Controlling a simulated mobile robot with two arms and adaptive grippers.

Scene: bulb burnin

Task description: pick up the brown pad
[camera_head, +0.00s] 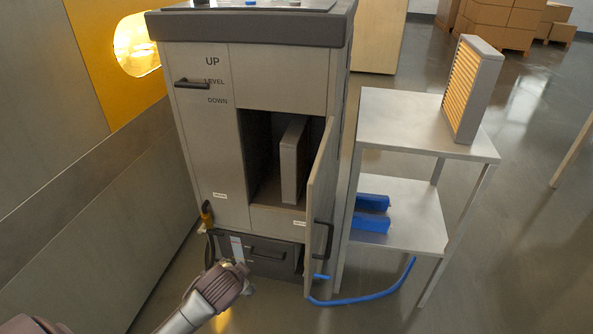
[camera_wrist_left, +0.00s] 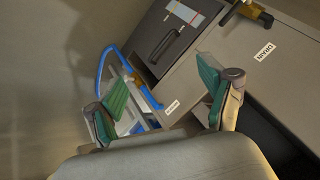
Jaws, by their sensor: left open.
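I cannot make out a plain brown pad for certain in either view. A panel with an orange-tan pleated face (camera_head: 464,88) and grey frame stands upright on the top of the side stand in the head view. A grey slab (camera_head: 292,160) stands upright inside the cabinet's open compartment. My left gripper (camera_head: 243,272) is low in front of the cabinet's dark bottom drawer (camera_head: 268,254). In the left wrist view its green-padded fingers (camera_wrist_left: 165,78) are apart with nothing held between them. The drawer (camera_wrist_left: 172,32) shows beyond them. My right gripper is not in view.
The cabinet's door (camera_head: 318,200) stands open towards the stand (camera_head: 402,125). Blue trays (camera_head: 371,212) sit on the lower shelf, and a blue hose (camera_head: 365,298) runs along the floor. A wall closes the left.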

